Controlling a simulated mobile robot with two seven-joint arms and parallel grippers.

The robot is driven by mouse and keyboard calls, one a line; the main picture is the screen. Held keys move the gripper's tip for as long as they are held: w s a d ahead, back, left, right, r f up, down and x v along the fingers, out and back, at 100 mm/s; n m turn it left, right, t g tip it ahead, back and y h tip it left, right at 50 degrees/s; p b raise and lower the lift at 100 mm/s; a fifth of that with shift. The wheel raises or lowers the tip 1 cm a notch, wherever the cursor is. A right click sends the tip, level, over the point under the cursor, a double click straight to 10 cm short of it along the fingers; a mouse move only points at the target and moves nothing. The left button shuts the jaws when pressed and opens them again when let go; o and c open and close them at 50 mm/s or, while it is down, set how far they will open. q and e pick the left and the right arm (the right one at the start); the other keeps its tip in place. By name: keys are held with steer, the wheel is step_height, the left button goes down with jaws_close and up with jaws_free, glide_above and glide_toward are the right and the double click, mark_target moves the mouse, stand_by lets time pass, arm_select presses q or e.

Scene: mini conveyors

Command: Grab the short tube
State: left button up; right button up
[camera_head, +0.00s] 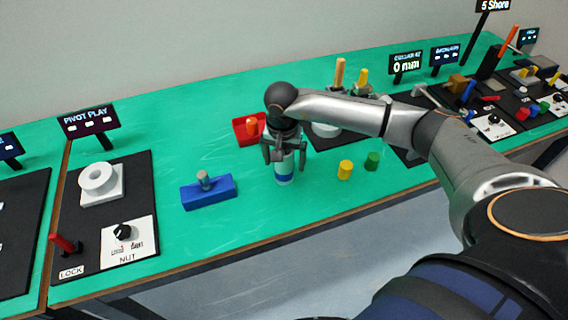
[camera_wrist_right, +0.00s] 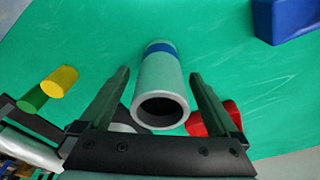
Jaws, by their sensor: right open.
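The short tube (camera_head: 284,172) is a grey hollow cylinder with a blue band, standing on the green table. In the right wrist view the tube (camera_wrist_right: 160,88) shows its open end toward the camera. My right gripper (camera_head: 285,158) is over the tube from above. Its two fingers (camera_wrist_right: 160,80) are apart, one on each side of the tube, with visible gaps. I cannot tell that either finger touches it. My left gripper is not in view.
A blue block with a grey peg (camera_head: 209,192) lies left of the tube. A red bin (camera_head: 241,133) stands behind it. Yellow (camera_head: 345,170) and green (camera_head: 372,161) cylinders stand to the right. A black panel with a white spool (camera_head: 99,180) is at the left. Green table is clear in front.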

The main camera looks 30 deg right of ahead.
steer(key=shift+c, duration=0.4)
steer(key=shift+r, duration=0.1)
jaws_close()
